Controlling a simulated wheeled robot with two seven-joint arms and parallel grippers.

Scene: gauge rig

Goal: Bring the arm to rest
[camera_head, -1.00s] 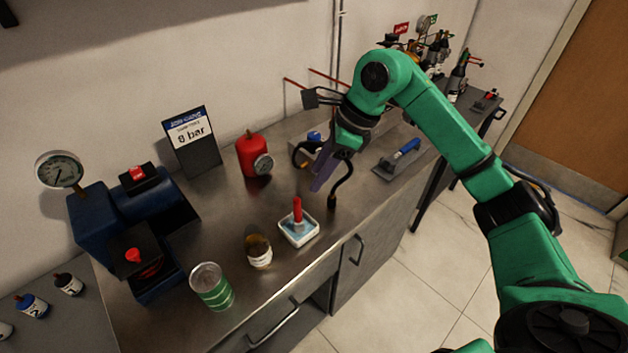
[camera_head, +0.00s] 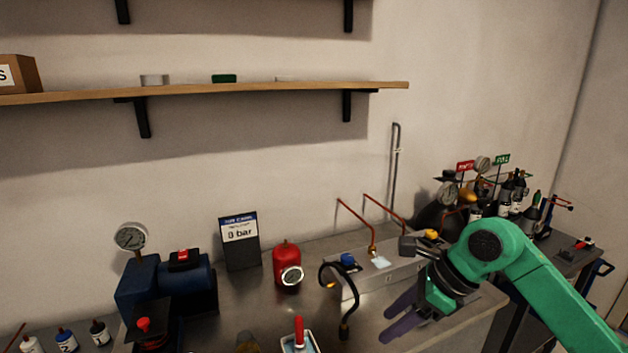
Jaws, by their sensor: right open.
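My right gripper (camera_head: 402,315) shows at the lower right of the head view, on the green right arm that comes in from the right edge. Its two purple fingers are spread apart with nothing between them. They point left and down, in front of the grey metal box (camera_head: 376,282) and to the right of the black hose (camera_head: 345,326). How high the fingers are above the bench (camera_head: 255,304) is hard to tell. My left gripper is not in view.
A red gauge canister (camera_head: 287,262), an "8 bar" sign (camera_head: 240,242) and a blue pump (camera_head: 180,285) stand to the left. A white tray with a red-handled tool (camera_head: 299,331) is at the bottom edge. Bottles and gauges (camera_head: 485,195) stand at the right. A wooden shelf (camera_head: 240,91) is above.

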